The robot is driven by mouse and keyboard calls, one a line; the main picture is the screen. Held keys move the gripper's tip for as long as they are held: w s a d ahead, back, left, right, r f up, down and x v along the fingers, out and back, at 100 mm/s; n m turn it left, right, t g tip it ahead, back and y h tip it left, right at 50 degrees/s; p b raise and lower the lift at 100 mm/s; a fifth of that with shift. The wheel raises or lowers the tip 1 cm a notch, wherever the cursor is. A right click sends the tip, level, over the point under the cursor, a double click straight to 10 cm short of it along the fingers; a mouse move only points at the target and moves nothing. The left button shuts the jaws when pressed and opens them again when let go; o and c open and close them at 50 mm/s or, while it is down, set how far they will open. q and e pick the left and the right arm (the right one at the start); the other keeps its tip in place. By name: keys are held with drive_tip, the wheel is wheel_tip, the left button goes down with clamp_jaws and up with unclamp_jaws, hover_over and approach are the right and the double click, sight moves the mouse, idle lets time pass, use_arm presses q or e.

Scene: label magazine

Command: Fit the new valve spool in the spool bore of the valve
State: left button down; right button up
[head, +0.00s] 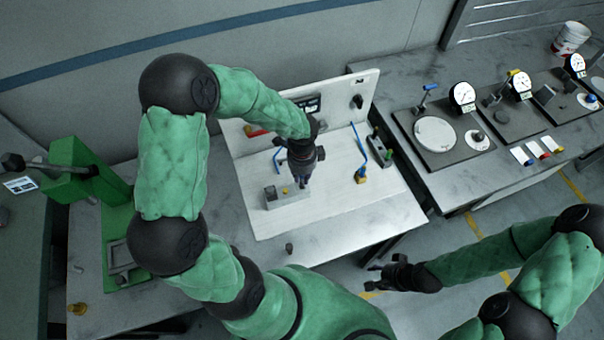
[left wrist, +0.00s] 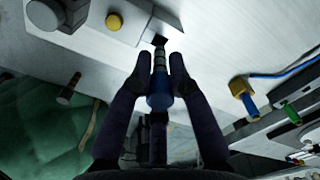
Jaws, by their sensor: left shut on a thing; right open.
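The valve (head: 273,199) is a grey block on the white board, with a yellow knob. In the left wrist view its body (left wrist: 88,32) shows the yellow knob (left wrist: 114,22) and a dark square opening (left wrist: 159,39). My left gripper (head: 302,184) is over the valve's right end. In the left wrist view it (left wrist: 159,62) is shut on the valve spool (left wrist: 159,100), which has a ringed metal stem and a blue end. The stem's tip points at the dark opening and is right by it; I cannot tell whether it is inside. My right gripper (head: 376,279) is open and empty, off the bench's front edge.
A blue hose with a yellow fitting (head: 361,176) and a grey block with a green part (head: 380,151) lie right of the valve. A small dark cylinder (head: 289,249) stands on the bench in front. A green press (head: 80,170) is at left. Gauge stations fill the right bench.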

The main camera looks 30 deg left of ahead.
sight(302, 184)
use_arm(q)
drive_tip(key=shift+f, duration=0.5)
drive_tip(key=shift+b, duration=0.3)
drive_tip(key=shift+f+b, duration=1.4)
drive_tip(key=shift+f, duration=0.45)
idle(1.3)
drive_tip(key=c, duration=1.1)
unclamp_jaws()
drive_tip(key=shift+r, duration=0.2)
wheel_tip(302, 184, up, 12)
drive_tip(key=shift+f, duration=0.15)
